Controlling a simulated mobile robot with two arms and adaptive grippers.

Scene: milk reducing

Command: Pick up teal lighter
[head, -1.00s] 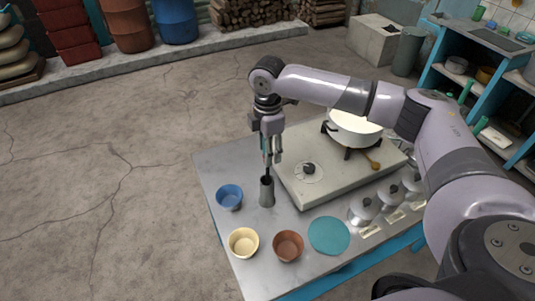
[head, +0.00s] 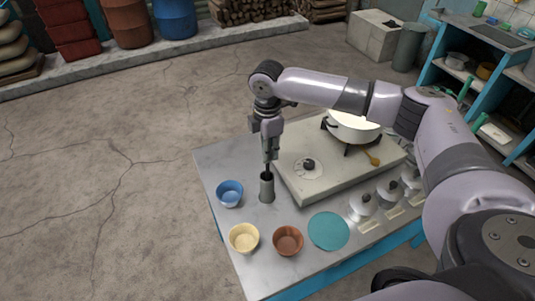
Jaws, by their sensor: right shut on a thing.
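My right gripper (head: 270,153) points straight down over a grey metal cylinder holder (head: 267,190) on the table. Its fingers are closed together on the lighter, whose teal part is hidden between them. A thin dark stem of the lighter (head: 268,168) shows below the fingertips and reaches down to the holder's mouth. I cannot tell how deep it sits in the holder. My left gripper is not in view.
Blue (head: 229,194), cream (head: 243,238) and brown (head: 288,240) bowls and a flat teal disc (head: 329,231) lie near the holder. A stove (head: 305,190) with a white pot (head: 352,128) stands to the right. Grey-white canisters (head: 363,206) line the table's right side.

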